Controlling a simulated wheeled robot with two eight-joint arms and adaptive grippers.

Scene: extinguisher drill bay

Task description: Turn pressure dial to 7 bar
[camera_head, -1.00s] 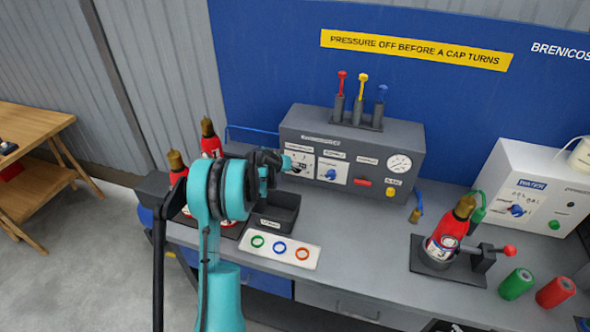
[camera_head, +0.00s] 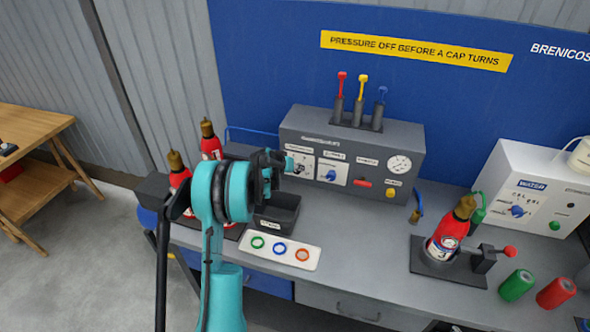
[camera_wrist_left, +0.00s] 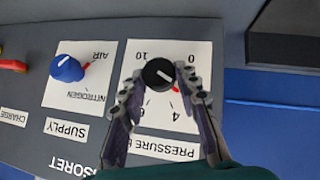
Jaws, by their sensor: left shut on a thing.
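I cannot read the exact setting. My left gripper (camera_wrist_left: 160,82) is shut on the knob, one finger on each side. In the head view, the left gripper (camera_head: 284,163) is at the left end of the grey panel box (camera_head: 345,128), and my wrist hides part of it. My right gripper is not in view.
The blue supply knob (camera_wrist_left: 66,68) sits beside the dial. A black bin (camera_head: 276,214) and a white tray with coloured rings (camera_head: 279,250) lie in front of the panel. Red extinguishers (camera_head: 178,178) stand at left; another (camera_head: 445,235) stands in a holder at right.

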